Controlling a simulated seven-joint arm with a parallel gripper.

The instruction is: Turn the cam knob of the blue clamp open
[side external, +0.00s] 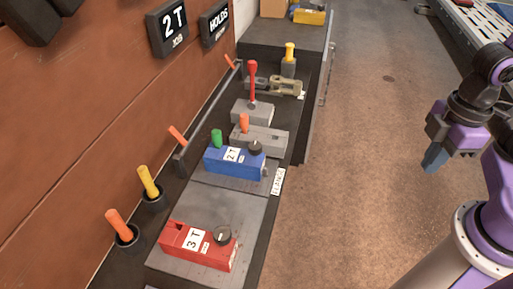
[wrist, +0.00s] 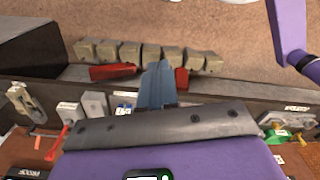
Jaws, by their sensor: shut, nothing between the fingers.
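The blue clamp (side external: 235,165), labelled 2 T, sits on the bench in the middle of the side external view. Its black cam knob (side external: 255,147) is on top at the right end, and a green peg (side external: 216,137) stands at the left end. The knob's pointer direction is too small to tell. My gripper (side external: 432,162) is shut and empty, pointing down over the floor, well right of the bench and apart from the clamp. In the wrist view its blue-grey fingers (wrist: 155,85) are together; I cannot make out the cam knob there.
Behind the blue clamp stand a grey clamp (side external: 262,138) with an orange peg and a red upright lever (side external: 252,80). Orange and yellow handles line the wall side. Open floor separates bench and arm.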

